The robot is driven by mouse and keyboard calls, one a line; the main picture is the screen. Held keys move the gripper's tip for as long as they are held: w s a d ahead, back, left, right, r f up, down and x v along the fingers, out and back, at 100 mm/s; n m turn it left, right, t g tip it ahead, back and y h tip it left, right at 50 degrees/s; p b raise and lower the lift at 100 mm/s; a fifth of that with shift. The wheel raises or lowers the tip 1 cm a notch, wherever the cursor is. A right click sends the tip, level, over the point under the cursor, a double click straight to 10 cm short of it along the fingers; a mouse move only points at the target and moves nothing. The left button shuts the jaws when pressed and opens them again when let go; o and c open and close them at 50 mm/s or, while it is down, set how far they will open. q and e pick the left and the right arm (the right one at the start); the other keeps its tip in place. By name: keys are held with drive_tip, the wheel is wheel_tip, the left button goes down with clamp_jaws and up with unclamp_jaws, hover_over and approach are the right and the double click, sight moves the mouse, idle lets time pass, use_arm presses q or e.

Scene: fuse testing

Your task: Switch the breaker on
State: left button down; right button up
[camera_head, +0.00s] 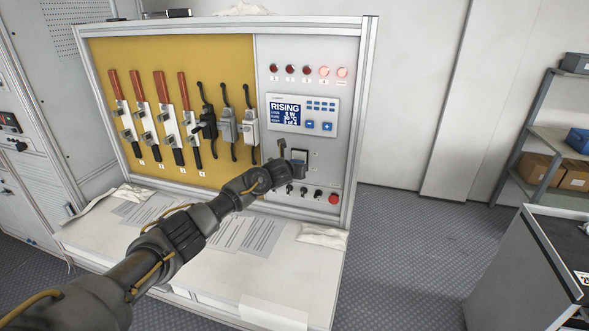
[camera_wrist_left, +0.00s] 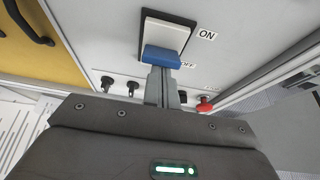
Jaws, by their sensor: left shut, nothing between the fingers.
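The breaker (camera_head: 300,156) is a pale switch plate in a black frame on the grey right half of the panel. In the left wrist view the breaker (camera_wrist_left: 166,33) has an ON label at its upper right and an OFF label lower down. A blue handle (camera_wrist_left: 161,59) sits at its lower end, beside OFF. My left gripper (camera_head: 297,170) is shut and empty at the breaker's lower part. In the wrist view its grey fingertips (camera_wrist_left: 162,76) are just below the blue handle; whether they touch it I cannot tell. My right gripper is not in view.
A display (camera_head: 302,115) reading RISING is above the breaker, under a row of red lamps (camera_head: 307,71). Small black knobs and a red button (camera_head: 333,199) are below. Red-handled fuse holders (camera_head: 140,88) hang on the yellow board. Papers (camera_head: 240,232) lie on the bench.

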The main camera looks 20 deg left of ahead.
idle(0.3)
use_arm(q)
drive_tip(key=b+v, duration=0.3)
drive_tip(key=v, duration=0.6)
drive_tip(key=shift+s+f+b, duration=0.15)
drive_tip(key=shift+s+b, duration=0.15)
drive_tip(key=shift+s, duration=0.05)
